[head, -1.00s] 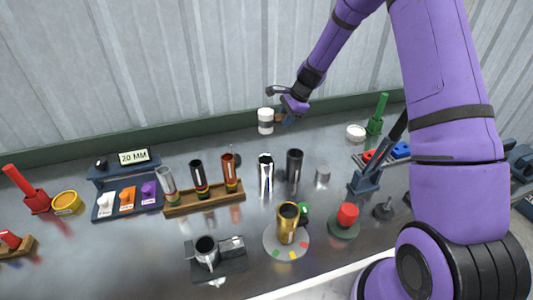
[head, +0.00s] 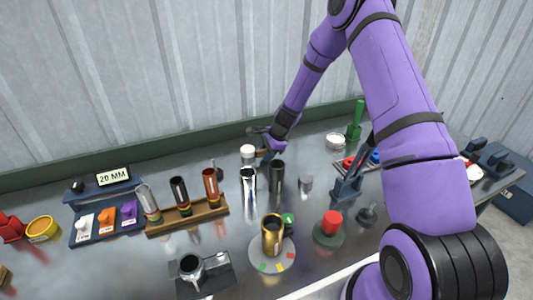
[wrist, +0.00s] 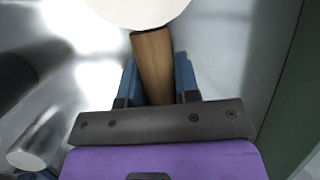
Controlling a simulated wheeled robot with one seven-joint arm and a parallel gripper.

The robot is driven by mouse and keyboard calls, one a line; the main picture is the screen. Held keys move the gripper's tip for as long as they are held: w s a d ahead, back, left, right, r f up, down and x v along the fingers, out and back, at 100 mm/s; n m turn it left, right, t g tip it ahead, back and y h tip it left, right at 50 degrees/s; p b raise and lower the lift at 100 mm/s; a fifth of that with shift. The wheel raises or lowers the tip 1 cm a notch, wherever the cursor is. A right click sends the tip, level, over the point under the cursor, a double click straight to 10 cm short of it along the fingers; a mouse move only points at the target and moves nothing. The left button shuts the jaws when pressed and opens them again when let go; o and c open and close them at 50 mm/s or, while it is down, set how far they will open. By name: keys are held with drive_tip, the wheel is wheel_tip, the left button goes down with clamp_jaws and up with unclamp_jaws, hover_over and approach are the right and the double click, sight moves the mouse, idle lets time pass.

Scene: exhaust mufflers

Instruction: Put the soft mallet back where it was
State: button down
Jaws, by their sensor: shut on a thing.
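The soft mallet has a white head (head: 248,150) and a wooden handle (wrist: 153,65). My gripper (head: 263,139) is shut on the handle, which shows between its two blue fingers in the wrist view (wrist: 158,82). In the head view the mallet is low at the back of the metal bench, behind a shiny chrome tube (head: 248,182) and a dark tube (head: 277,176). Those tubes hide what is under the head, so I cannot tell whether it touches the bench.
A wooden rack (head: 187,217) with several tubes stands to the left. A gold cup (head: 272,236) is in front. The corrugated wall is close behind.

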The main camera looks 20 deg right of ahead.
drive_tip(key=c, duration=0.8)
unclamp_jaws()
drive_tip(key=shift+c, duration=0.2)
drive_tip(key=v, duration=1.2)
drive_tip(key=s+a+r+n+t+h, duration=0.15)
drive_tip(key=s+r+n, duration=0.35)
drive_tip(key=s+r, duration=0.5)
drive_tip(key=s+a+r+n, duration=0.35)
drive_tip(key=s+r, duration=0.25)
drive_tip(key=r, duration=0.8)
drive_tip(key=s+r+n+h, duration=0.1)
drive_tip(key=s+r+n, duration=0.2)
drive_tip(key=s, duration=0.9)
drive_tip(key=s+r+n+t+h, duration=0.1)
drive_tip(key=s+r+n, duration=0.3)
drive_tip(key=s, duration=0.7)
drive_tip(key=shift+s+d+n, duration=0.25)
drive_tip(key=shift+s+n, duration=0.15)
drive_tip(key=shift+n, duration=0.65)
